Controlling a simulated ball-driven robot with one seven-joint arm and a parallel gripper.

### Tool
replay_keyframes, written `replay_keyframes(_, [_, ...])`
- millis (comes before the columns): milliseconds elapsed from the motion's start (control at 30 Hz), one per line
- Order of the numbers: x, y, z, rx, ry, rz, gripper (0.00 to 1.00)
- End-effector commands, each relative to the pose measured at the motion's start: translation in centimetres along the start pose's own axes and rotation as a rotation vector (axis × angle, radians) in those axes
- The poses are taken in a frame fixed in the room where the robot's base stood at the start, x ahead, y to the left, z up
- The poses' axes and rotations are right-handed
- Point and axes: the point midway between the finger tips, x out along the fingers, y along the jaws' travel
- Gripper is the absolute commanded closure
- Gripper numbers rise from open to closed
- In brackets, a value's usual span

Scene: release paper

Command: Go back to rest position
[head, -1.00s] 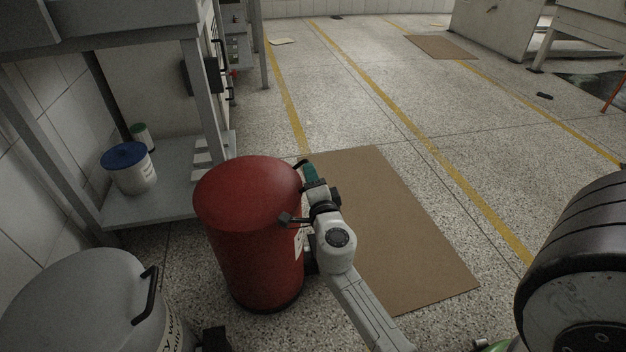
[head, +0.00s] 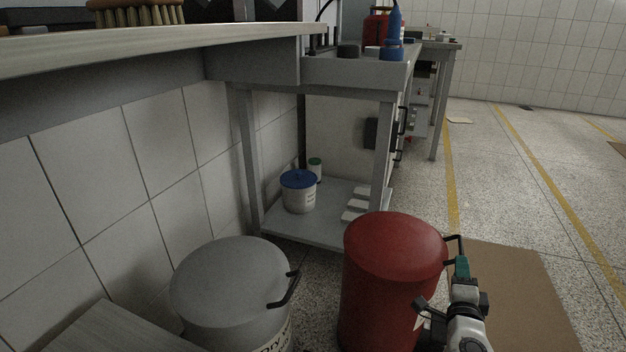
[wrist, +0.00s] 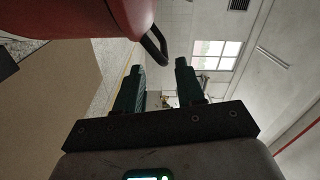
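My gripper (head: 461,268) is beside the right side of a red bin (head: 395,248), near the bin's black handle (head: 453,240). In the wrist view my gripper (wrist: 159,80) shows two teal fingers spread apart with nothing between them. The red bin (wrist: 70,18) and its handle (wrist: 153,44) appear there just beyond the left finger. Whether the finger touches the handle is unclear. Most of my arm is cut off by the lower edge of the head view.
A grey bin (head: 232,285) with a black handle stands left of the red one. A table with a lower shelf (head: 330,200) holds a blue-lidded bucket (head: 298,190). A brown mat (head: 520,290) lies on the floor at right. Open floor (head: 500,190) extends beyond it.

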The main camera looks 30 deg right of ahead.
Motion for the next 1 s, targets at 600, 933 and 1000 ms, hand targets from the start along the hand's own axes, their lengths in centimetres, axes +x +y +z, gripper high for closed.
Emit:
replay_keyframes(600, [-5.6,0.8,-2.4,-0.451,0.065,0.291,0.62])
replay_keyframes(933, [-13.2,5.4,-0.1,-0.940,-0.327,0.639,0.62])
replay_keyframes(1000, [-15.4,6.3,0.7,-1.052,-0.470,0.684,0.62])
